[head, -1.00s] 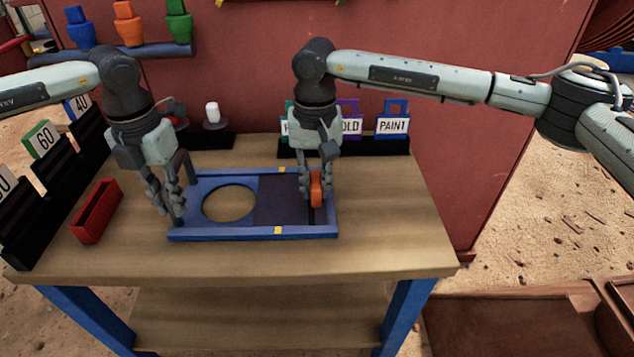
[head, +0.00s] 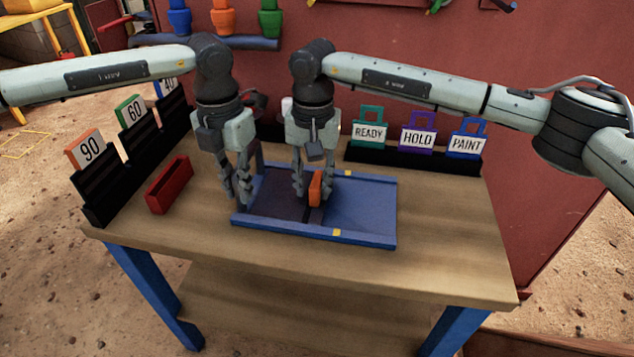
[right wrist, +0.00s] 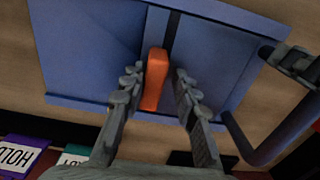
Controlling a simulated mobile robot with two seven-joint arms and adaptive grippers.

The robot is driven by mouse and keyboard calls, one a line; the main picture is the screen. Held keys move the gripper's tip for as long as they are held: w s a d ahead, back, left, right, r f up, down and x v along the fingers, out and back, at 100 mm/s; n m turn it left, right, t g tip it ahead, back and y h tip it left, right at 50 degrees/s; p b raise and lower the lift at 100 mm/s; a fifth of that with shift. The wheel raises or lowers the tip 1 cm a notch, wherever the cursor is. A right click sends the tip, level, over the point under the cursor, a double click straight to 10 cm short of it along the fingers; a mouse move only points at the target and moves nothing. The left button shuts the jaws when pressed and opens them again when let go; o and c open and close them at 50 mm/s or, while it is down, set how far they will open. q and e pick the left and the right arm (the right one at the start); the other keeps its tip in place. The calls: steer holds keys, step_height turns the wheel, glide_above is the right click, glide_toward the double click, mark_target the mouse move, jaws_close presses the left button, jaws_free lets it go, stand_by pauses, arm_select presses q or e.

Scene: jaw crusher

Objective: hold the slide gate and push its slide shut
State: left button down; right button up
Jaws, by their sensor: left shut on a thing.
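The slide gate (head: 365,238) is a blue frame lying flat on the table. Its dark slide (head: 271,201) covers the left part, and no round hole shows. A plain blue bed shows on the right. An orange handle (head: 315,187) stands upright on the slide; it also shows in the right wrist view (right wrist: 155,80). My right gripper (head: 307,192) has its fingers on both sides of the handle, with small gaps in the right wrist view (right wrist: 157,85). My left gripper (head: 240,192) is shut on the gate's left end, where a bar (right wrist: 280,140) rises.
A red tray (head: 168,185) lies left of the gate. Racks with number cards (head: 86,150) line the left edge. READY, HOLD (head: 418,133) and PAINT signs stand in a rack behind. The table front and right (head: 440,250) are clear.

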steer(key=shift+o, duration=0.6)
steer(key=shift+d, duration=0.1)
steer(key=shift+r, duration=0.25)
arm_select(q)
steer(key=shift+a, duration=0.1)
arm_select(e)
step_height(320, 180, up, 12)
steer(key=shift+f, duration=0.2)
arm_select(q)
steer(key=c, duration=1.4)
jaws_free()
